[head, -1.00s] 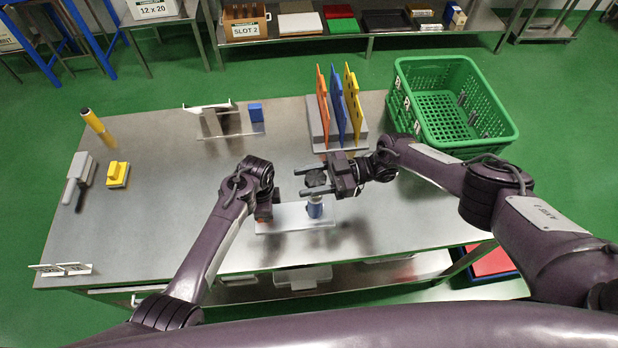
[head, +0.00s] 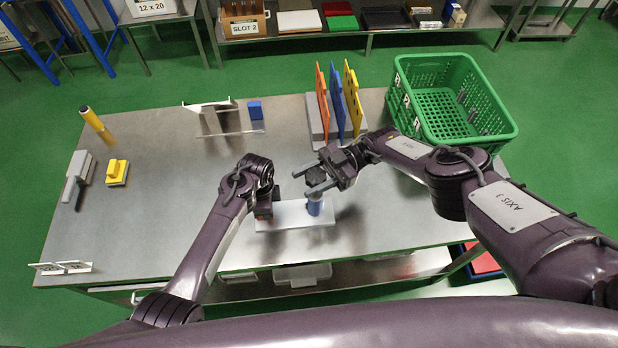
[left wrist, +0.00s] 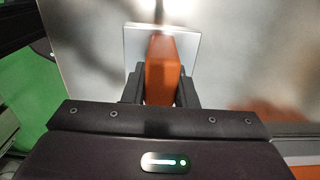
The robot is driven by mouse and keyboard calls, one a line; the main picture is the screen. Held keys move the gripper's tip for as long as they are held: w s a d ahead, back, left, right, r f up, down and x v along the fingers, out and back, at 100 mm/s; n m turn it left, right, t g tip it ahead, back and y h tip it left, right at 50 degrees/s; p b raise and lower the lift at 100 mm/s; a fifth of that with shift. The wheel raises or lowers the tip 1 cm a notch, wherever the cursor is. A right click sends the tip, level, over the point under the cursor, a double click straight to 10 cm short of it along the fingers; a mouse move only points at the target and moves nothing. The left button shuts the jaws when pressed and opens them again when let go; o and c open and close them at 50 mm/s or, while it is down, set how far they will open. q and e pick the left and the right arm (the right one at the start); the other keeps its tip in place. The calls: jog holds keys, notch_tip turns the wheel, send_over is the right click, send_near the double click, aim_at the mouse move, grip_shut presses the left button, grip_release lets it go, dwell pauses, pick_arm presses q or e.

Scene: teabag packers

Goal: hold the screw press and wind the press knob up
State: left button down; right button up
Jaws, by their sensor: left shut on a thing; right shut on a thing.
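The screw press has a pale flat base plate (head: 290,216) near the front middle of the table. A short blue-grey cylinder (head: 314,207) stands upright on its right part, with the dark press knob (head: 316,178) above it. My right gripper (head: 306,181) is shut on the knob, its fingers pointing left and slightly toward me. My left gripper (head: 264,211) is at the plate's left end. In the left wrist view, its fingers (left wrist: 161,88) are shut on an orange block (left wrist: 161,70), the press's grip. The screw between knob and cylinder is mostly hidden.
A rack with orange, blue and yellow boards (head: 338,105) stands behind my right gripper. A green crate (head: 447,140) is at the back right.

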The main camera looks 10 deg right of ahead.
aim_at(310, 178)
jog(key=shift+a, duration=0.1)
jog(key=o, duration=1)
jog(key=shift+d+r, duration=0.1)
jog(key=shift+d, duration=0.1)
jog(key=shift+w+r, duration=0.1)
jog(key=shift+r, duration=0.35)
notch_tip(310, 178, up, 9)
jog(key=shift+f, duration=0.1)
